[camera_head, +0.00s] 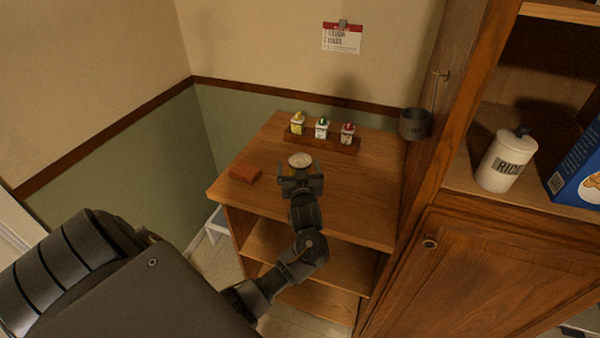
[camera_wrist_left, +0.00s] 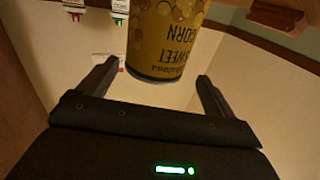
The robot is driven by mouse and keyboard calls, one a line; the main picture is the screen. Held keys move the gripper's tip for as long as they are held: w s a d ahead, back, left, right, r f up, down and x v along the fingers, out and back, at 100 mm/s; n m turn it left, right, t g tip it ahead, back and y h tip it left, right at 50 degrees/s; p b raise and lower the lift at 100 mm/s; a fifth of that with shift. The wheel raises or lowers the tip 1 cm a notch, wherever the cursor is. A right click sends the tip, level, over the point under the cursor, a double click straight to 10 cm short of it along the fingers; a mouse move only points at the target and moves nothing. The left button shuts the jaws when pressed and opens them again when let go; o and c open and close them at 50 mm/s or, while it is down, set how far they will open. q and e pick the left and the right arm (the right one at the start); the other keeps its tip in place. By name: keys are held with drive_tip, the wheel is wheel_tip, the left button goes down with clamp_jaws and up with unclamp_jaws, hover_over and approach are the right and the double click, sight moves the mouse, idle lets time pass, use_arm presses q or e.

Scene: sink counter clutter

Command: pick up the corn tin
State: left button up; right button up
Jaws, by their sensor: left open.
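The corn tin (camera_head: 300,160) stands on the wooden shelf-top, its pale round lid showing in the head view. In the left wrist view the tin (camera_wrist_left: 165,38) appears upside down, with a yellow label reading "sweet corn". My left gripper (camera_head: 301,178) is open and empty at the near side of the tin. In the left wrist view its two fingers (camera_wrist_left: 156,72) point toward the tin, one on either side of its near edge. I cannot tell whether they touch it. The tin's lower part is hidden by the gripper in the head view. My right gripper is not in view.
A wooden rack (camera_head: 320,142) with three small bottles stands behind the tin. A red-brown block (camera_head: 245,173) lies to the left. A dark metal cup (camera_head: 414,124) is at the right by the cabinet. A rice canister (camera_head: 505,160) stands on the cabinet shelf. The shelf-top's front right is clear.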

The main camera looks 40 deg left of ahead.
sight(300, 156)
use_arm(q)
drive_tip(key=x, duration=0.1)
drive_tip(key=p+x, duration=0.1)
drive_tip(key=x, duration=0.2)
drive_tip(key=shift+w+d+f+p, duration=0.1)
drive_tip(key=shift+w+d+p, duration=0.05)
drive_tip(key=shift+w+p, duration=0.25)
drive_tip(key=shift+w+a+f, duration=0.1)
drive_tip(key=shift+w+a, duration=0.15)
drive_tip(key=c, duration=1.4)
